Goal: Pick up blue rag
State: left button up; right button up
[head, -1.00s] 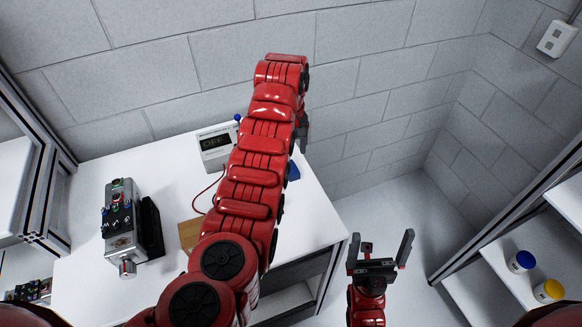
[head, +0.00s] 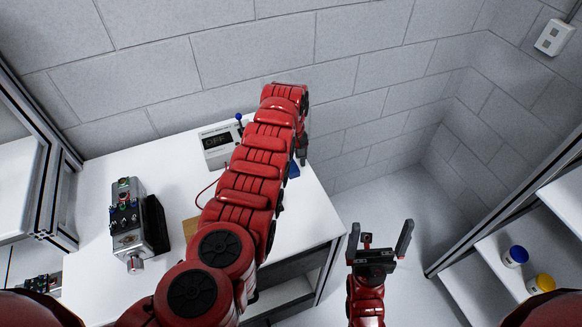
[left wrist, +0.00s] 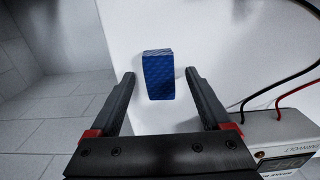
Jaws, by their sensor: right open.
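The blue rag (left wrist: 158,76) lies folded on the white table top, near its edge. In the head view only a small part of the rag (head: 294,170) shows beside my left arm, which hides the rest. My left gripper (left wrist: 160,76) is open in the left wrist view, its fingers on either side of the rag in the picture, with nothing held. Whether the fingers touch the rag cannot be told. In the head view my left gripper (head: 302,151) is mostly hidden behind its arm. My right gripper (head: 380,239) is open and empty, right of the table.
A white power supply (head: 215,143) with red and black leads stands at the back of the table (head: 96,190). A grey control device (head: 128,228) stands at the left. A brown block (head: 190,230) is partly hidden by my arm. Shelves with jars (head: 515,256) are at right.

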aim_at(292, 166)
pick_arm(q)
grip_shut()
jog(key=shift+r, duration=0.15)
jog(key=shift+r+b, duration=0.4)
jog(key=shift+r, duration=0.1)
notch_tip(292, 166, up, 2)
jog(key=shift+s+d+r+b, duration=0.1)
jog(key=shift+s+d+b, duration=0.05)
jog(key=shift+b, duration=0.45)
jog(key=s, duration=0.2)
jog(key=s+d, duration=0.1)
jog(key=s, duration=0.4)
jog(key=shift+s+d+r, duration=0.25)
jog(key=shift+r, duration=0.1)
jog(key=s+p, duration=0.1)
jog(key=p, duration=0.2)
jog(key=s+r+p, duration=0.1)
jog(key=p, duration=0.1)
jog(key=shift+s+p, duration=0.1)
jog(key=shift+p, duration=0.3)
jog(key=s, duration=0.2)
jog(key=s+d+p, duration=0.1)
jog(key=s, duration=0.1)
jog(key=shift+p, duration=0.3)
jog(key=shift+s+d, duration=0.3)
jog(key=shift+s, duration=0.5)
